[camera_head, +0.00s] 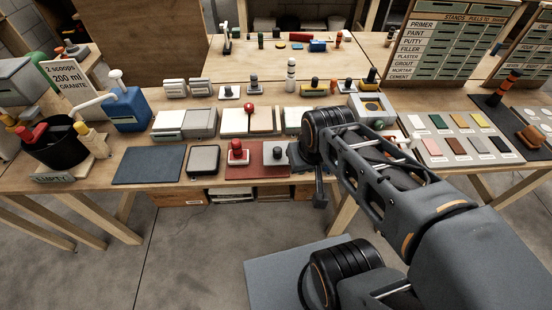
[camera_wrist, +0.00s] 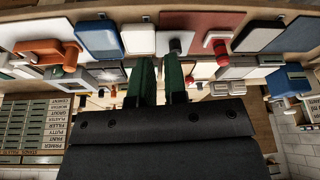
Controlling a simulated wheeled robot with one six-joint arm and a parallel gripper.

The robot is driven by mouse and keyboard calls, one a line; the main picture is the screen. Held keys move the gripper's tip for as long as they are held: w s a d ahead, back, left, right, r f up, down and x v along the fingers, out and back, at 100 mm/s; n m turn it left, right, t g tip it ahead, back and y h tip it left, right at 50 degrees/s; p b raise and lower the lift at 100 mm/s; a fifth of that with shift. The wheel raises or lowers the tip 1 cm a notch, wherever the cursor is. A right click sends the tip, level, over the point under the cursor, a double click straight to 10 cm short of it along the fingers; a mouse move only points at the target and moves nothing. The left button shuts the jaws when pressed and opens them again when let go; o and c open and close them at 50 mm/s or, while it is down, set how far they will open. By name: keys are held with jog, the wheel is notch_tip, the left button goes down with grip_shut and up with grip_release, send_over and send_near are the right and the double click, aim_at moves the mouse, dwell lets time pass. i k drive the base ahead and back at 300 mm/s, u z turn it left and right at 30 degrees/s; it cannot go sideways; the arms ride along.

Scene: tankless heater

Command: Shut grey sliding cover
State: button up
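A low box at the left of the bench's middle row has a grey cover (camera_head: 202,122) over its right part. A paler section (camera_head: 169,123) shows at its left. I cannot tell for sure whether this is the sliding cover of the task. My gripper (camera_wrist: 160,77) shows in the wrist view as two dark green fingers standing apart, with nothing visible between them. In the head view my arm reaches in from the lower right, and its wrist is over the front middle of the bench, well to the right of the grey cover and apart from it. The fingers are hard to make out there.
A dark blue-grey mat (camera_head: 149,165) and a grey square block (camera_head: 204,160) lie in front of the grey-covered box. A red-knobbed switch (camera_head: 237,152) stands on a red mat. A blue container (camera_head: 127,109) stands to the left. Pale boxes (camera_head: 251,121) stand to the right.

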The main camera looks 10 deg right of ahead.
aim_at(274, 153)
jog(key=z, duration=0.5)
jog(key=k, duration=1.1)
jog(key=u, duration=0.5)
jog(key=i, duration=0.8)
jog(key=u, duration=1.15)
jog(key=i, duration=0.4)
jog(key=u, duration=0.3)
